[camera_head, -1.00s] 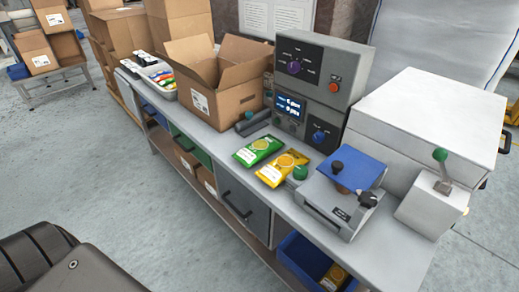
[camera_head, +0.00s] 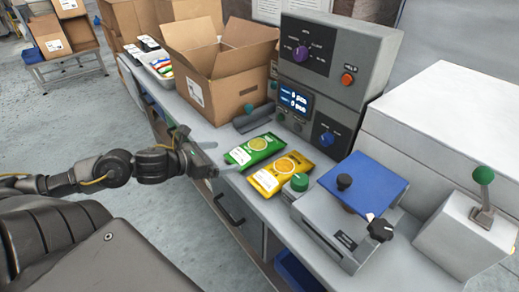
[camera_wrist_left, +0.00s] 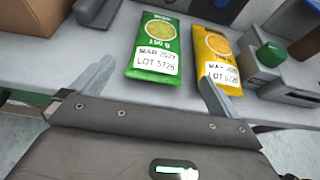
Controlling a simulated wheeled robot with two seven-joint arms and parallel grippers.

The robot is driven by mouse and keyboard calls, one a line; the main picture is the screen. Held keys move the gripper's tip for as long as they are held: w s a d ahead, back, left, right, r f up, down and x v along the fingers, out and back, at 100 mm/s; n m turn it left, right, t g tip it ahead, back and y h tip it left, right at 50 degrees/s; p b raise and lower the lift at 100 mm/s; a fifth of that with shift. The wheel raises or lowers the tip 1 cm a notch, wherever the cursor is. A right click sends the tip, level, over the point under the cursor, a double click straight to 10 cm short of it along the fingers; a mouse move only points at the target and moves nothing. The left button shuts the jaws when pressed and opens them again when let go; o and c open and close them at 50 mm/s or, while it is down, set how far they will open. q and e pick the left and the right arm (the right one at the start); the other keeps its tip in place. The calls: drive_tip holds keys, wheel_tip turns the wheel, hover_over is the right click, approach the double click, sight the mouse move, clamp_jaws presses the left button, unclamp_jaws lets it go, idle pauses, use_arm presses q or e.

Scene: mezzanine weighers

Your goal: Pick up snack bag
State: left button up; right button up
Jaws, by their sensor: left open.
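A green snack bag (camera_head: 255,150) and a yellow snack bag (camera_head: 280,175) lie flat, side by side, on the grey bench. My left gripper (camera_head: 218,160) is at the bench's front edge, just left of the green bag. In the left wrist view my left gripper (camera_wrist_left: 158,88) is open and empty. There the green bag (camera_wrist_left: 153,45) lies ahead between the two fingers, and the yellow bag (camera_wrist_left: 215,55) lies beyond the right finger. Both bags are apart from the fingers. My right gripper is not in view.
An open cardboard box (camera_head: 218,75) stands behind the bags on the left. A grey control unit (camera_head: 325,75) stands behind them. A device with a blue plate (camera_head: 364,182) and a green knob (camera_head: 300,182) sits close to the right of the yellow bag.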

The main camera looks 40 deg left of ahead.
sight(241, 153)
use_arm(q)
drive_tip(key=x, duration=0.3)
drive_tip(key=shift+w+a+f, duration=0.1)
drive_tip(key=shift+w+a, duration=0.1)
drive_tip(key=shift+w, duration=0.1)
drive_tip(key=shift+x, duration=0.85)
drive_tip(key=shift+f, duration=0.1)
